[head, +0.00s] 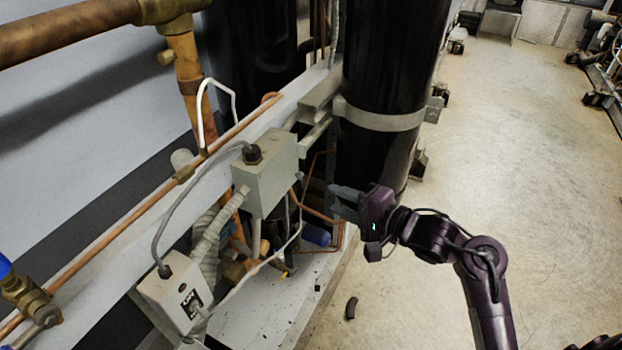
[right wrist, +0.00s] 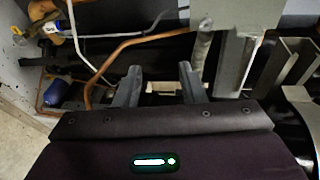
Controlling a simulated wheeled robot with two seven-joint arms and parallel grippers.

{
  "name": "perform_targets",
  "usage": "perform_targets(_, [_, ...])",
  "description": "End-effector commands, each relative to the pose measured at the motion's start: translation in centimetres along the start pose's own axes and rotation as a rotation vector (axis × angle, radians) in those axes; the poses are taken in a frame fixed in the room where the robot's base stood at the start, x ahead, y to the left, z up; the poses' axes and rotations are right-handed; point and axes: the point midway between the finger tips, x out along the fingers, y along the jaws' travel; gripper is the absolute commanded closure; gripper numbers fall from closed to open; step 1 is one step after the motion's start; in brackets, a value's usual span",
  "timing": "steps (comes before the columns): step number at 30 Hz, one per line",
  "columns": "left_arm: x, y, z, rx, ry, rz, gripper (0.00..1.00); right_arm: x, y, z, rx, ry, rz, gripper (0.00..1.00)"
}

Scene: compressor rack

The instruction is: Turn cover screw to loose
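A grey junction box (head: 270,172) with a black fitting on top is mounted on the rack's pale rail. Its lower part shows at the top of the right wrist view (right wrist: 245,12). A small pale round spot (right wrist: 205,23) on that box may be the cover screw; it is too small to be sure. My right gripper (head: 338,200) is open and empty, right of and a little below the box, apart from it. Its two fingers show in the right wrist view (right wrist: 158,78) with a clear gap between them. My left gripper is not in view.
A second grey box (head: 172,295) with a switch sits lower left. Copper pipes (head: 100,250), flexible conduit and a blue part (head: 316,235) crowd the rack. A black cylinder (head: 385,70) stands behind my right gripper. Open floor (head: 540,150) lies to the right.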

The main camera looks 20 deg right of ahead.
Motion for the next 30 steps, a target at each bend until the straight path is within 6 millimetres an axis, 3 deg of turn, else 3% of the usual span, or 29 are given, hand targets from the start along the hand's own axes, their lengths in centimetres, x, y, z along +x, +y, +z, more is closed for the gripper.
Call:
perform_targets(6, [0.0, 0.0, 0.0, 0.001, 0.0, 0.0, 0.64, -1.5, -2.8, 0.5, 0.348, -0.19, -0.109, 0.63])
perform_targets(14, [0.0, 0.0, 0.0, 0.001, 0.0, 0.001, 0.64, -2.4, -4.0, 1.1, 0.525, -0.3, -0.131, 0.63])
perform_targets(30, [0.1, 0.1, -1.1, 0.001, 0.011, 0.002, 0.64, 4.3, -5.4, 2.8, 0.528, -0.3, -0.131, 0.63])
